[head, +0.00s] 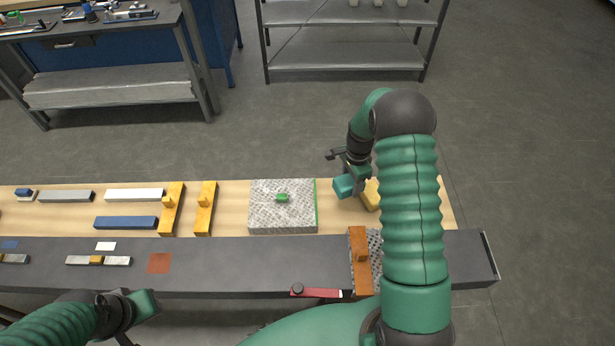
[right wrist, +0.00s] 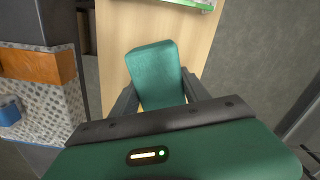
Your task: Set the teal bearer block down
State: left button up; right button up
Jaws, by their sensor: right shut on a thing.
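The teal bearer block (head: 343,186) is at the right part of the wooden bench top, to the right of the speckled grey slab. My right gripper (right wrist: 160,95) is shut on the block (right wrist: 154,65), with one dark finger on each side of it. I cannot tell whether the block touches the wood or hangs just above it. My right arm hides part of the bench there. My left gripper (head: 143,304) is at the lower left, in front of the bench, away from the block; its fingers do not show clearly.
A yellow piece (head: 371,194) lies close to the block's right. The speckled slab (head: 265,214) with a green item (head: 282,198) stands to the left. An orange bar (head: 358,262) lies nearer. Yellow bars (head: 204,218) are farther left. Bare wood shows between slab and block.

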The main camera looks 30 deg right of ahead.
aim_at(344, 202)
jog(key=f, duration=0.5)
jog(key=a+f+p, duration=0.1)
jog(key=f, duration=0.2)
jog(key=shift+w+a, duration=0.1)
jog(key=shift+w, duration=0.25)
jog(key=shift+s+f, duration=0.1)
jog(key=shift+f, duration=0.1)
jog(key=shift+d+f, duration=0.1)
jog(key=shift+d, duration=0.1)
jog(key=o, duration=1.3)
jog(key=shift+d+f, duration=0.15)
jog(key=shift+a+r, duration=0.2)
